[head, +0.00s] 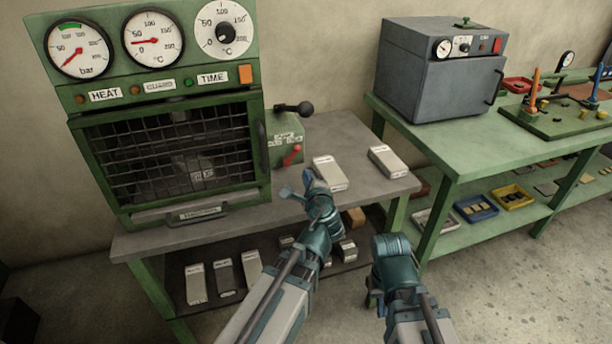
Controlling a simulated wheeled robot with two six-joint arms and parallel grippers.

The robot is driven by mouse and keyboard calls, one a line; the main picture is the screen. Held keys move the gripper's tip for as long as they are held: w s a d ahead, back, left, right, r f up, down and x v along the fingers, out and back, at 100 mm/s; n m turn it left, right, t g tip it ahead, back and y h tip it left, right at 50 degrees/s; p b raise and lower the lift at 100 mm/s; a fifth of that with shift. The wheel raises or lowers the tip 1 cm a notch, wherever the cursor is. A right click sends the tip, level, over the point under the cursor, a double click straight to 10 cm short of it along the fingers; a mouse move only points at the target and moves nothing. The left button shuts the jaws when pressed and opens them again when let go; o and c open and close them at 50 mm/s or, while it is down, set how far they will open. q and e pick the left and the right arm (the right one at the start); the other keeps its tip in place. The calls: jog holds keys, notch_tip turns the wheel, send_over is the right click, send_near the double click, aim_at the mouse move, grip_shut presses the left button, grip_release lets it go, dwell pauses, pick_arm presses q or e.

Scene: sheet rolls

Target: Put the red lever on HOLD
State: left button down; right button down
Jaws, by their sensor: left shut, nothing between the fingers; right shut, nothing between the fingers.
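The red lever (292,155) is on the front of a small green box (287,130) at the right side of the green press (160,110). It slants, with its end up to the right. White labels sit just above it on the box, too small to read, so I cannot tell which position it points at. My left gripper (298,186) is shut and empty, in front of and below the lever, apart from it. My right gripper (373,293) is low, in front of the bench's right end; its fingers are mostly hidden by its wrist. It is shut and empty.
A black-knobbed handle (304,109) sticks out above the lever. Two pale boxes, one nearer (329,173) and one farther right (388,161), lie on the grey bench top (350,138). A grey oven (440,75) stands on the green table (470,145) at right.

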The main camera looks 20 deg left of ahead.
aim_at(292, 154)
pick_arm(q)
jog(key=shift+w+d+m+t+b, duration=0.2)
jog(key=shift+w+m+t+b, duration=0.3)
jog(key=shift+m, duration=0.7)
jog(key=shift+w+r+t+h, duration=0.15)
jog(key=shift+r+t+h, duration=0.05)
jog(key=shift+t+h, duration=0.1)
pick_arm(e)
jog(key=shift+f, duration=0.85)
pick_arm(q)
jog(key=b+x, duration=0.1)
jog(key=x, duration=0.9)
pick_arm(e)
jog(key=shift+f, duration=0.65)
